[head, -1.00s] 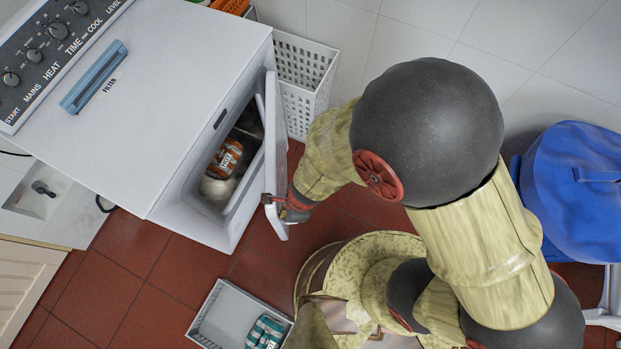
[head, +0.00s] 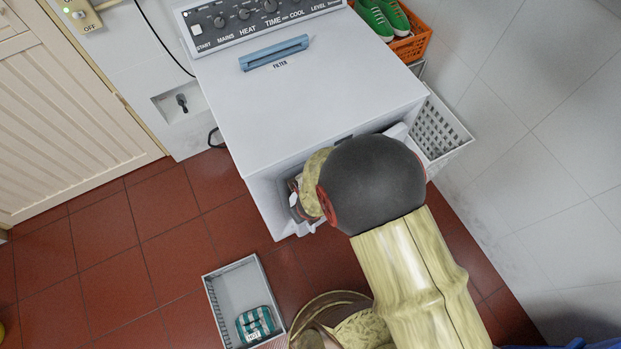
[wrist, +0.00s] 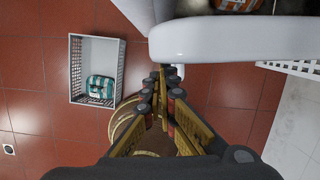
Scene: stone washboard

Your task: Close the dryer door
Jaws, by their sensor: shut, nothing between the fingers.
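The white dryer (head: 300,110) stands with its front towards me. Its opening is partly visible, and my arm covers most of it. The dryer door shows as a white edge (head: 398,131) at the right of the front, and it is open; how wide I cannot tell. In the wrist view a rounded white panel, which looks like the door (wrist: 230,40), crosses the upper right, with an orange item (wrist: 240,4) beyond it. My gripper (wrist: 163,75) is shut and empty, with its tips close to the panel's left end; contact is unclear.
A low grey-white basket (head: 217,300) with a teal striped cloth (head: 255,325) lies on the red floor, front left. A white perforated basket (head: 440,130) and an orange crate (head: 412,45) with green shoes stand right of the dryer.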

